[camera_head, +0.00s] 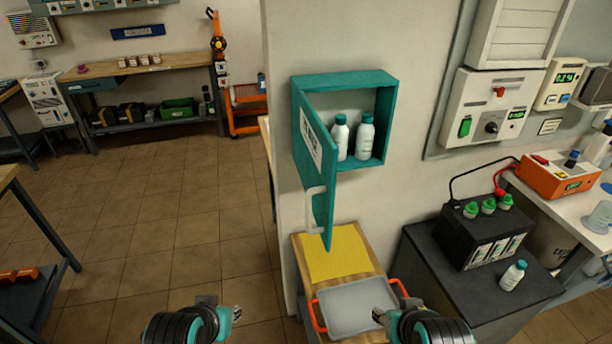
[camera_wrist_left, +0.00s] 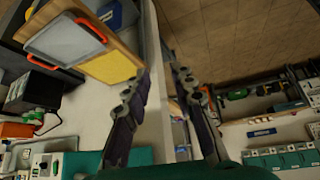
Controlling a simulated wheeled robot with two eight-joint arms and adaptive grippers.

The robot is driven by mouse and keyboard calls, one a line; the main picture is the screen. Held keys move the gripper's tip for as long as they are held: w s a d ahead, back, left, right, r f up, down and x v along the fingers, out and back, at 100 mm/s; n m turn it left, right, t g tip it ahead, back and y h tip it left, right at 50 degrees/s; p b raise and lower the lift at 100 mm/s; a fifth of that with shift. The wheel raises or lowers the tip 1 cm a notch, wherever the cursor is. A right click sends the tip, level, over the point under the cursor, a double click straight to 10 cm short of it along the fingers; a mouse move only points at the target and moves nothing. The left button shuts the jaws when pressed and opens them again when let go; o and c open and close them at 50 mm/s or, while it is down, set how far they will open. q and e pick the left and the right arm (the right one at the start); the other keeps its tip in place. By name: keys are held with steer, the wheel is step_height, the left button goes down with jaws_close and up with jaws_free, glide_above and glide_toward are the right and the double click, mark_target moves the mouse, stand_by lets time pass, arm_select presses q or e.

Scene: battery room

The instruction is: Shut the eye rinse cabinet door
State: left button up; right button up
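The teal eye rinse cabinet (camera_head: 384,128) hangs on the wall in the middle of the head view. Its door (camera_head: 321,160) is hinged at the left and stands open, swung out towards me. A white handle (camera_head: 314,198) is on the door's near edge. Two white bottles (camera_head: 351,138) with teal caps stand inside. My left gripper (camera_head: 236,314) is low, left of and apart from the door; the left wrist view shows its two fingers (camera_wrist_left: 160,82) spread with nothing between them. My right gripper (camera_head: 380,314) is in front of the grey tray; its finger opening is unclear.
Below the cabinet, a wooden table (camera_head: 301,261) bears a yellow mat (camera_head: 338,252) and a grey tray (camera_head: 346,308) with orange handles. To the right are a black battery (camera_head: 485,238) and a loose white bottle (camera_head: 512,275) on a dark stand. The tiled floor at left is clear.

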arm_select(q)
steer(key=r+n+p, duration=0.1)
steer(key=w+r+n+p, duration=0.1)
steer(key=r, duration=0.1)
steer(key=r+n+g+h+p, duration=0.1)
steer(key=r+p, duration=0.1)
steer(key=shift+w+d+r, duration=0.2)
steer(key=shift+d+r, duration=0.05)
steer(key=shift+d, duration=0.1)
jaws_close()
steer(key=w+d+r+n+g+h+p, duration=0.1)
steer(key=w+r+n+g+h+p, duration=0.25)
steer(key=w+r+n+p, duration=0.4)
steer(key=w+d+r+n+g+h+p, duration=0.15)
steer(key=w+r+n+h+p, duration=0.35)
steer(key=r+n+p, duration=0.5)
steer(key=d+f+m+p, duration=0.2)
steer(key=d+f, duration=0.2)
steer(key=d, duration=0.6)
steer(key=shift+d+f+g, duration=0.2)
steer(key=shift+d+g, duration=0.1)
steer(key=shift+d, duration=0.1)
steer(key=shift+d+y, duration=0.1)
steer(key=shift+y, duration=0.15)
